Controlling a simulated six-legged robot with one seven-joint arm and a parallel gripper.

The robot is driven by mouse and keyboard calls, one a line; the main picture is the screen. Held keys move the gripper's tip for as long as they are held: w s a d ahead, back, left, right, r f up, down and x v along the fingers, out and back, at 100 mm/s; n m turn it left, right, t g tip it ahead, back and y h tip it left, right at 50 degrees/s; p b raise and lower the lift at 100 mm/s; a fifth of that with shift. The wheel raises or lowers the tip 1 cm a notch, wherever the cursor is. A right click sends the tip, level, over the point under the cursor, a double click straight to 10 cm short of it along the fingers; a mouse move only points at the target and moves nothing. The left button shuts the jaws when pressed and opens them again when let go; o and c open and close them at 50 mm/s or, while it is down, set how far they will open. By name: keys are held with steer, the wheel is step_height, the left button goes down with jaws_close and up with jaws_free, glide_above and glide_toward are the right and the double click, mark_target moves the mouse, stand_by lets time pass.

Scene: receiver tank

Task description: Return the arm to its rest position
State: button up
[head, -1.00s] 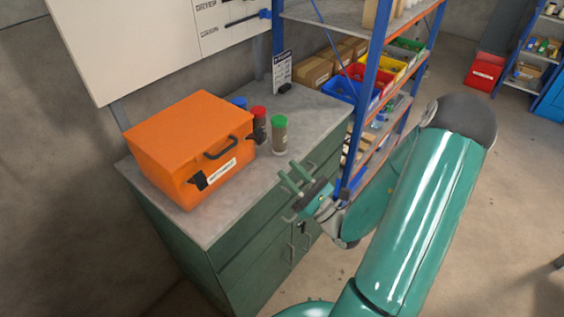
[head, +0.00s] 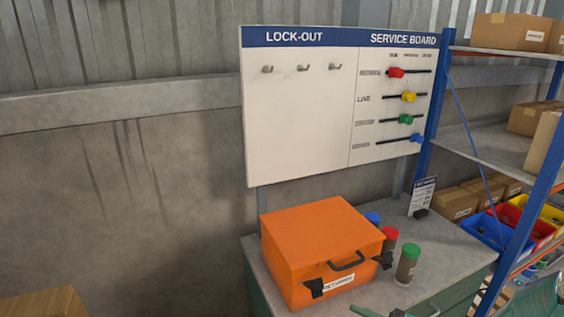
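My gripper (head: 386,313) shows only at the bottom edge of the head view, in front of the bench and to the right of the orange case. Two green fingertips show there with a gap between them and nothing held in it; the rest of the gripper is cut off. Most of the arm is out of view.
The closed orange case (head: 322,238) stands on the grey bench top (head: 455,247). Blue-, red- and green-capped jars (head: 408,265) stand beside it. The service board (head: 300,115) hangs behind. A blue-framed shelf (head: 532,215) with bins is at right. A cardboard box (head: 45,304) is at lower left.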

steer(key=s+a+n+g+h, duration=0.6)
steer(key=s+n+g+h, duration=0.3)
steer(key=n+g, duration=0.15)
steer(key=d+r+n+t+h, duration=0.5)
steer(key=r+n+t+h, duration=0.2)
steer(key=r, duration=0.3)
steer(key=shift+s+d+r+n+h, duration=0.2)
steer(key=shift+n+h, duration=0.55)
steer(key=shift+h, duration=0.15)
steer(key=shift+f, duration=0.1)
steer(key=shift+c, duration=0.2)
